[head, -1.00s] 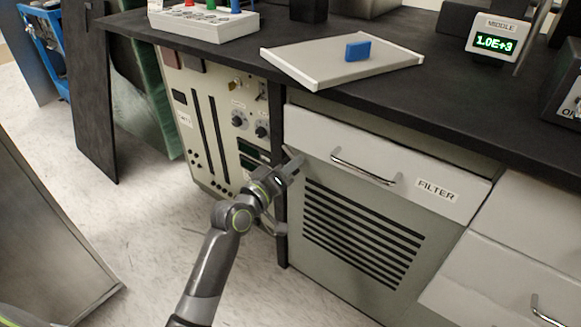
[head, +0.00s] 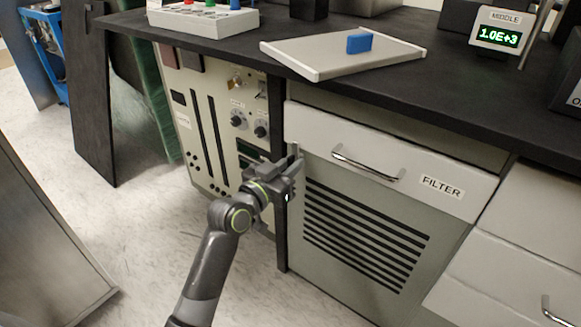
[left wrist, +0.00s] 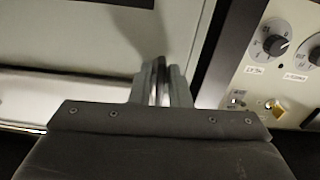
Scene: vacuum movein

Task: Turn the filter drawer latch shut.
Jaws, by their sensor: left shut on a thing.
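The white filter drawer front (head: 318,133), with a metal bar handle (head: 367,163) and a FILTER label, is under the black worktop. It looks closed or nearly so. My left gripper (head: 294,157) is at the drawer's lower left corner. In the left wrist view its fingers (left wrist: 161,85) are shut on a thin dark piece (left wrist: 160,72), which I take for the latch. The fingers hide most of it, so its exact angle is hard to tell. My right gripper is in neither view.
A slotted vent panel (head: 360,235) lies below the drawer. An instrument rack with knobs (head: 237,120) stands close left of the gripper, behind a dark post. A pale tray (head: 310,62) with a blue block (head: 359,43) rests on the worktop.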

